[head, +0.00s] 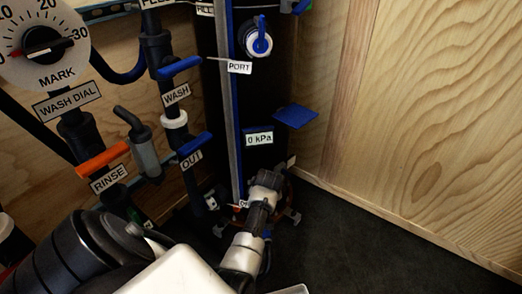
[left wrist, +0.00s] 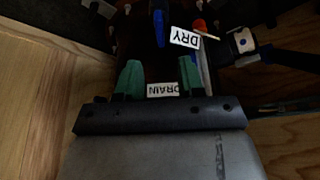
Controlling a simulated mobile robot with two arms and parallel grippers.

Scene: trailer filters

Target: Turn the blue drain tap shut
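My left gripper (left wrist: 160,77) shows in the left wrist view with its two green fingers apart, so it is open. An upside-down DRAIN label (left wrist: 163,89) shows between the fingers. A blue handle (left wrist: 159,28) shows farther out, beside the DRY label (left wrist: 184,37); I cannot tell whether it is the drain tap. In the head view a pale and dark arm reaches to the foot of the black tank (head: 266,90), and its fingertips are hidden. No blue tap marked as drain can be made out there. My right gripper is not in view.
Blue handles stand by the WASH label (head: 177,94) and the OUT label (head: 191,159). An orange handle (head: 103,158) is above the RINSE label. A blue flat handle (head: 297,116) juts from the tank's right side. Dark floor (head: 350,245) is clear to the right, beside a wooden wall.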

